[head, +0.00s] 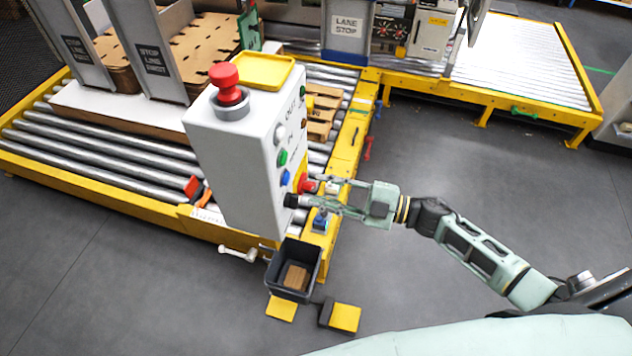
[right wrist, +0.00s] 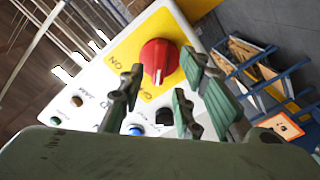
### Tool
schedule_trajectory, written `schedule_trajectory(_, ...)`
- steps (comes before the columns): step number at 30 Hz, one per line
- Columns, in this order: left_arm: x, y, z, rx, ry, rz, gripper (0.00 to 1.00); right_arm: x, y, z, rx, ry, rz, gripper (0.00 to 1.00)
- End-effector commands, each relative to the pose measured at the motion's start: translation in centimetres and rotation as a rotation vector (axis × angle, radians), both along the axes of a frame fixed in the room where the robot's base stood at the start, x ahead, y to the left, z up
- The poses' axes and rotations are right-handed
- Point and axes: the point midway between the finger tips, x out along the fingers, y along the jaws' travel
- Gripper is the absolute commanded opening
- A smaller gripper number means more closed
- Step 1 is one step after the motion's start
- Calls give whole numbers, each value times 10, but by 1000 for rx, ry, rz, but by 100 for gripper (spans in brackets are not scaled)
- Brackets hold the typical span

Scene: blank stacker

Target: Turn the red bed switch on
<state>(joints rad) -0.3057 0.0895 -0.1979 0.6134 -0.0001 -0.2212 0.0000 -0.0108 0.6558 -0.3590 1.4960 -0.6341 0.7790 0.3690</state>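The red bed switch (right wrist: 158,58) is a round red knob on a yellow plate on the white control box, large in the right wrist view. Its white mark points down in that picture, towards a partly hidden label; an ON label (right wrist: 115,64) lies to its left. In the head view the knob (head: 308,186) shows small at the box's right side. My right gripper (head: 318,193) is at this face of the box, its fingers apart. In the right wrist view the open fingers (right wrist: 160,84) stand either side of the knob's lower part, with nothing held. My left gripper is out of view.
The white control box (head: 240,165) has a red mushroom button (head: 226,80) on top and several coloured buttons on its side. A dark bin (head: 273,268) stands below. A yellow-framed roller conveyor (head: 130,205) lies behind. Grey floor is free at right.

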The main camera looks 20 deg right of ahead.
Motion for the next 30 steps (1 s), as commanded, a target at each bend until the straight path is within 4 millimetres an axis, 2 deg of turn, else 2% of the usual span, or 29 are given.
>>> schedule_trajectory(6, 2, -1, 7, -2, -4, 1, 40, 13, 18, 1, 2, 0, -1, 31)
schedule_trajectory(15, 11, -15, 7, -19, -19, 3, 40, 14, 19, -1, 1, 2, -2, 31)
schedule_trajectory(26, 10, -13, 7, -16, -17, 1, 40, 14, 19, -1, 1, 2, -2, 0)
schedule_trajectory(30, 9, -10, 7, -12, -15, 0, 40, 14, 19, -1, 1, 2, -2, 0)
